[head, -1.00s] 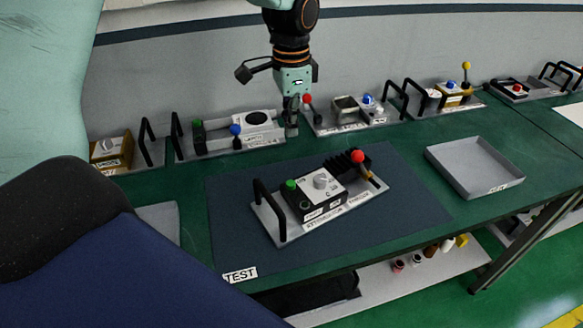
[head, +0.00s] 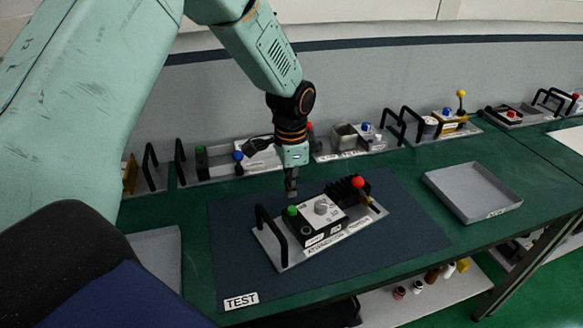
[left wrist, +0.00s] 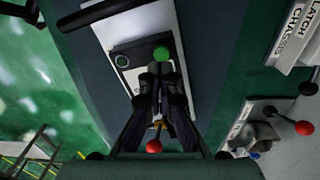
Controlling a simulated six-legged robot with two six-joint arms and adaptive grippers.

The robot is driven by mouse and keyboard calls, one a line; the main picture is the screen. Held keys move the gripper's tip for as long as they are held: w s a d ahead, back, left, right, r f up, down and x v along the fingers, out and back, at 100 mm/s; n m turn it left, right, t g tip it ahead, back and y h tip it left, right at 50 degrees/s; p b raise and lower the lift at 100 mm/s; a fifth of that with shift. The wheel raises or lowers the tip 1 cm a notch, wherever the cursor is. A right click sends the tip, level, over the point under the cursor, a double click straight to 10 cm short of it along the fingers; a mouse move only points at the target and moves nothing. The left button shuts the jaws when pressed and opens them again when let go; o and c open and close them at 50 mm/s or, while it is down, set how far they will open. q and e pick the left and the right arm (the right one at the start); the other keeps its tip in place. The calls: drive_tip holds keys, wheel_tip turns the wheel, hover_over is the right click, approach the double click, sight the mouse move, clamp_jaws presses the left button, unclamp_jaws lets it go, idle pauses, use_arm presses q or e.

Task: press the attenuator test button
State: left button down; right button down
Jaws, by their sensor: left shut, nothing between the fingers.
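The attenuator module (head: 322,226) sits on the dark test mat (head: 237,265) on the green table. It has a black handle at its left, a green button (head: 292,210), a grey knob (head: 321,207) and a red-topped lever (head: 358,182). My left gripper (head: 291,194) is shut and empty, pointing down just above and behind the green button. In the left wrist view the gripper tips (left wrist: 160,70) lie just below the green button (left wrist: 161,54) in the picture and cover part of the module. Contact with the button cannot be told. My right gripper is not in view.
Several other modules with black handles stand along the back of the table, one with a blue knob (head: 238,156). An empty grey tray (head: 470,207) lies to the right of the mat. The mat's front is clear.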

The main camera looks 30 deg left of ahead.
sight(291, 208)
use_arm(q)
drive_tip(key=f, duration=0.4)
drive_tip(key=shift+w+a, duration=0.1)
drive_tip(key=shift+w, duration=0.15)
drive_tip(key=shift+f, duration=0.2)
drive_tip(key=shift+s+d, duration=0.15)
drive_tip(key=shift+d, duration=0.05)
drive_tip(key=shift+a, duration=0.15)
drive_tip(key=shift+f, duration=0.1)
